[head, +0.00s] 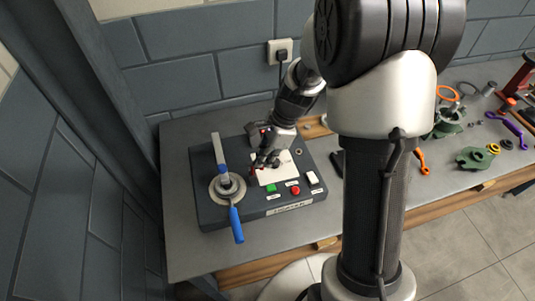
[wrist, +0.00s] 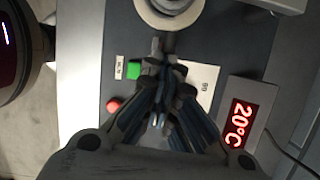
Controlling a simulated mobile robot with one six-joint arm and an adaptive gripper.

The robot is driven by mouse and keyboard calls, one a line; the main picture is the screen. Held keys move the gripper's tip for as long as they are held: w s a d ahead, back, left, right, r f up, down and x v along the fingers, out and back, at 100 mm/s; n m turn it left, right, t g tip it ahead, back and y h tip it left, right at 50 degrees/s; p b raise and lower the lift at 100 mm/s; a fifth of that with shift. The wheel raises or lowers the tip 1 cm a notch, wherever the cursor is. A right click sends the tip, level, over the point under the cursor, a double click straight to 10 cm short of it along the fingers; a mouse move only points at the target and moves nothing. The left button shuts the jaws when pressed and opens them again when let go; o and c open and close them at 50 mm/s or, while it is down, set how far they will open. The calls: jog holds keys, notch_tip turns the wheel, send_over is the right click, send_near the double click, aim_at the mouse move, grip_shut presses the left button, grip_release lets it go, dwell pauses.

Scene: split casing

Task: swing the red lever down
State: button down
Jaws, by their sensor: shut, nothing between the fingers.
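The control box (head: 222,206) stands on the bench. On its left is a lever with a blue handle (head: 237,225) on a round pale base (head: 227,187), and a grey bar (head: 218,150) runs up the other side. I see no lever that is clearly red. A small dark red bit (head: 252,170) shows beside my gripper, too small to identify. My gripper (head: 259,164) is shut and empty over the box, right of the round base. In the wrist view its fingertips (wrist: 159,50) point toward the round base (wrist: 157,24), which the top edge cuts.
A green button (head: 271,188), a red button (head: 295,190) and a white switch (head: 312,179) line the box's front. A red display (wrist: 240,122) reads 20°C. Tools and green parts (head: 472,158) lie on the right bench. A dark post stands left.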

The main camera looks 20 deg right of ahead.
aim_at(250, 165)
jog(key=shift+a+r+h+p, duration=0.3)
jog(key=shift+a+r+p, duration=0.1)
jog(key=shift+p, duration=0.15)
jog(key=p, duration=0.1)
jog(key=a+p, duration=0.1)
jog(key=p, duration=0.1)
jog(key=shift+a+r, duration=0.2)
jog(key=shift+r, duration=0.1)
jog(key=shift+a+p, duration=0.35)
jog(key=shift+p, duration=0.4)
jog(key=shift+s+a+h+p, duration=0.1)
jog(key=shift+a+h+p, duration=0.45)
jog(key=shift+h+p, duration=0.35)
jog(key=shift+a+f+p, duration=0.35)
jog(key=shift+a+p, duration=0.35)
jog(key=shift+a, duration=0.2)
jog(key=shift+a+f+p, duration=0.35)
jog(key=shift+a+p, duration=0.35)
jog(key=shift+a, duration=0.2)
jog(key=shift+a, duration=0.1)
